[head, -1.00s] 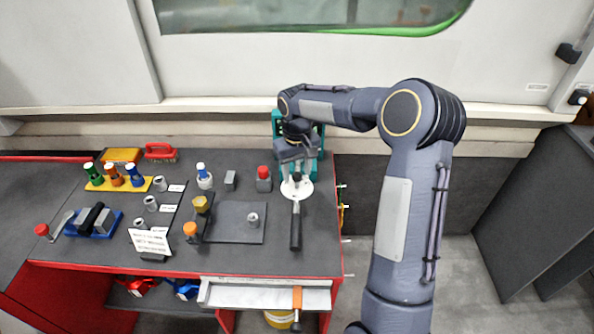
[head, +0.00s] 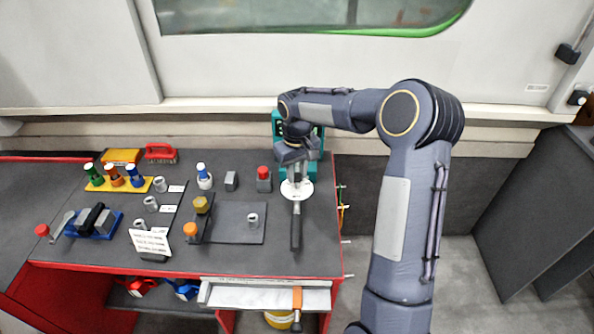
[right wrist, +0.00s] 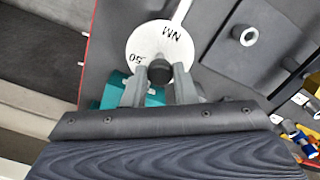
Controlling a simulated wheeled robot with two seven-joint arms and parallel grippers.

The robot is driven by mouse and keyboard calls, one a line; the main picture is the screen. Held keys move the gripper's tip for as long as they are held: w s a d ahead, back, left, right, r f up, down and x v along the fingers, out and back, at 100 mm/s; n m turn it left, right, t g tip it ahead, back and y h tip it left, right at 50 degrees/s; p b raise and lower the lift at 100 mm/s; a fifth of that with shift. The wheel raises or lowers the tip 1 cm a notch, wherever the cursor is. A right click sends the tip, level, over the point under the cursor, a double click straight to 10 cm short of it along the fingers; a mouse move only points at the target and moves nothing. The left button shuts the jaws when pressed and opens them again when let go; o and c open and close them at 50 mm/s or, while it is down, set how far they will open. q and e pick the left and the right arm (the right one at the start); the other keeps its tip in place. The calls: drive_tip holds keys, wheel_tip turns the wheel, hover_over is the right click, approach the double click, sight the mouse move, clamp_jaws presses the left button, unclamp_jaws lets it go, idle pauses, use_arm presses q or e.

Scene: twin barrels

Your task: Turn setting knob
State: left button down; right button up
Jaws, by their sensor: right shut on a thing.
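The setting knob (right wrist: 160,70) is a small dark round knob on a white disc (right wrist: 141,47) marked "50" and "NM" in the right wrist view. In the head view the white disc (head: 297,191) lies at the right part of the bench, with a black handle (head: 296,228) reaching toward the front. My right gripper (right wrist: 160,77) points down from above, its two grey fingers shut on the knob. In the head view my right gripper (head: 296,176) largely hides the knob. My left gripper is not in view.
A teal device (head: 314,146) stands just behind the disc. A red-topped block (head: 264,177) and a grey block (head: 231,180) stand to the left. A dark plate with a metal ring (head: 253,220) lies further left. The bench's right edge is close.

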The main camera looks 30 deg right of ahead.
sight(297, 175)
drive_tip(key=n+p, duration=0.1)
drive_tip(key=n, duration=0.2)
drive_tip(key=shift+r, duration=0.15)
drive_tip(key=shift+n+p, duration=0.6)
drive_tip(key=shift+n, duration=1.5)
drive_tip(key=o, duration=1)
wheel_tip(297, 175, up, 8)
drive_tip(key=shift+f, duration=0.15)
